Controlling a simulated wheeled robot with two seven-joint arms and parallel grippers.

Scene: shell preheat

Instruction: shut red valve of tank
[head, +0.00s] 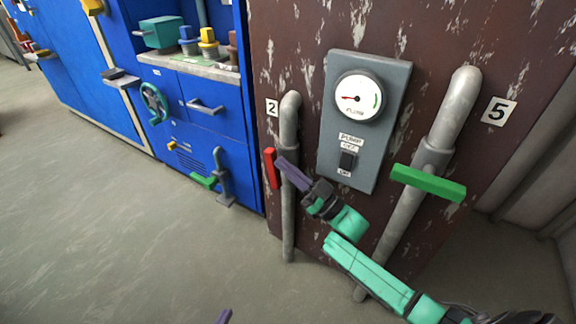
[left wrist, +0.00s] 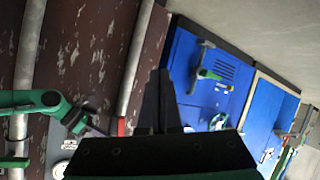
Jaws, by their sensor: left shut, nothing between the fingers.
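The red valve handle (head: 271,168) stands upright, in line with the thin grey pipe (head: 289,222) marked 2 on the rusty brown tank (head: 300,32). It also shows as a small red strip in the left wrist view (left wrist: 121,127). My right gripper (head: 284,168) reaches in from the lower right, its purple fingers just right of the handle across the pipe; contact and finger gap are unclear. It also shows in the left wrist view (left wrist: 97,131). My left gripper (left wrist: 160,99) is shut and empty; only a purple tip shows at the bottom of the head view (head: 224,317).
A green handle (head: 428,183) lies across the thick pipe marked 5. A grey panel (head: 336,97) with a gauge and switch sits between the pipes. Blue cabinets (head: 232,112) with another green handle (head: 204,181) stand left. The floor in front is clear.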

